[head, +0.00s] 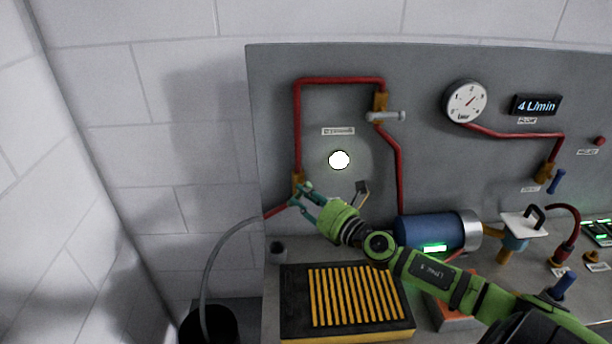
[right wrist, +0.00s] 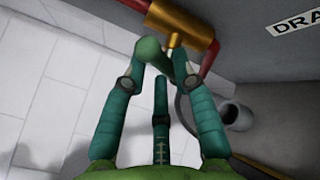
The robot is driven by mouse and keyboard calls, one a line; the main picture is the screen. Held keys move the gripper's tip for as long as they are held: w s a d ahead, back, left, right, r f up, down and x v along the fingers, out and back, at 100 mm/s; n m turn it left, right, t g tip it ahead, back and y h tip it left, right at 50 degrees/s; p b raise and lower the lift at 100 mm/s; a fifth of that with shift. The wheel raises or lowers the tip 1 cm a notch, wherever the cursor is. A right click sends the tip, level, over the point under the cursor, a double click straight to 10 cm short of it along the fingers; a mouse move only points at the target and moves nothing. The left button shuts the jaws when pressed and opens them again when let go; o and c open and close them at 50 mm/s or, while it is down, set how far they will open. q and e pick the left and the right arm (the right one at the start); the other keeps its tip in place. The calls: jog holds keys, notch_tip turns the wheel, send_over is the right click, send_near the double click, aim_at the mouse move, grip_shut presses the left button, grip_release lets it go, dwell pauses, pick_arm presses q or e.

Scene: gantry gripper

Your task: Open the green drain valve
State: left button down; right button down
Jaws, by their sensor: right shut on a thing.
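The drain valve has a brass body (head: 298,179) at the lower left of the grey panel, on the red pipe. It also shows at the top of the right wrist view (right wrist: 178,20). Its green handle (right wrist: 150,50) sticks out from the brass body. My right gripper (head: 300,198) is at this valve, with its teal fingers shut around the green handle. In the right wrist view the fingertips (right wrist: 158,72) lie on both sides of the handle. The head view is too small to show the handle's angle clearly. My left gripper is not in view.
A black and yellow slatted tray (head: 397,335) stands below my right arm. A blue cylinder (head: 420,232) lies behind the arm. A grey hose runs from the valve's pipe into a dark bucket (head: 230,325). A silver-handled valve (head: 387,116) is higher up. White wall lies left.

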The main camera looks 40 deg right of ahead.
pick_arm(q)
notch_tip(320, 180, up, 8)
jog(key=p, duration=0.5)
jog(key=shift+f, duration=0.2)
pick_arm(e)
jog(key=shift+w+a+r+n+g+h, duration=0.1)
jog(key=shift+r+n+g+h, duration=0.15)
jog(key=shift+n+g+h, duration=0.6)
jog(key=shift+w+a+r+n+g+h, duration=0.1)
jog(key=shift+r+n+g+h, duration=0.15)
jog(key=shift+n+g, duration=1.1)
jog(key=shift+f+n, duration=0.1)
jog(key=shift+n, duration=0.2)
jog(key=c, duration=1)
grip_release()
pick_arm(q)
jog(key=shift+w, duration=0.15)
pick_arm(e)
jog(key=shift+w+f, duration=0.1)
